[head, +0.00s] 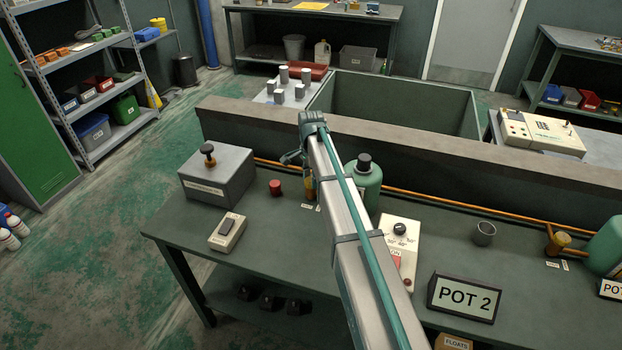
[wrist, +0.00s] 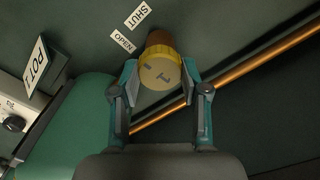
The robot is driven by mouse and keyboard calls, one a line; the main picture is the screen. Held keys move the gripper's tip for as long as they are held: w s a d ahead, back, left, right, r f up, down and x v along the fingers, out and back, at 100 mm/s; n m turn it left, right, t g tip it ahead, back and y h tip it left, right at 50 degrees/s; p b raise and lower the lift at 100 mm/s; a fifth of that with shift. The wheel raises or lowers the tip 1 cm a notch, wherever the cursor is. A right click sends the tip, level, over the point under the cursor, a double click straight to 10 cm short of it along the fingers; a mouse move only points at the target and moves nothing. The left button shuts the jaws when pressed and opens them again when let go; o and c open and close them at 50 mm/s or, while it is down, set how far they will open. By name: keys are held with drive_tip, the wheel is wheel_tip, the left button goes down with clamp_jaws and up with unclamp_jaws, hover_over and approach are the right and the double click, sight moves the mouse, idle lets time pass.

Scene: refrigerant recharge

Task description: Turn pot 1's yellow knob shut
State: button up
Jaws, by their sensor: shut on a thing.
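Paper labels OPEN (wrist: 123,41) and SHUT (wrist: 138,15) lie beside the knob. I cannot tell which label the knob points to. In the head view my gripper (head: 291,158) is at the bench's back, and the knob (head: 310,188) is mostly hidden by my arm. A green pot (head: 364,182) stands just right of it; its sign (wrist: 38,66) shows POT, the number unclear.
A copper pipe (wrist: 255,75) runs close beside the knob, along the back wall of the bench (head: 450,170). A grey box with a plunger (head: 218,180) and a red button (head: 275,187) stand to the left. A dial panel (head: 400,240) and POT 2 sign (head: 464,298) stand right.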

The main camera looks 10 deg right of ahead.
drive_tip(key=shift+m, duration=0.6)
drive_tip(key=o, duration=1.2)
drive_tip(key=shift+c, duration=0.2)
wheel_tip(320, 180, up, 12)
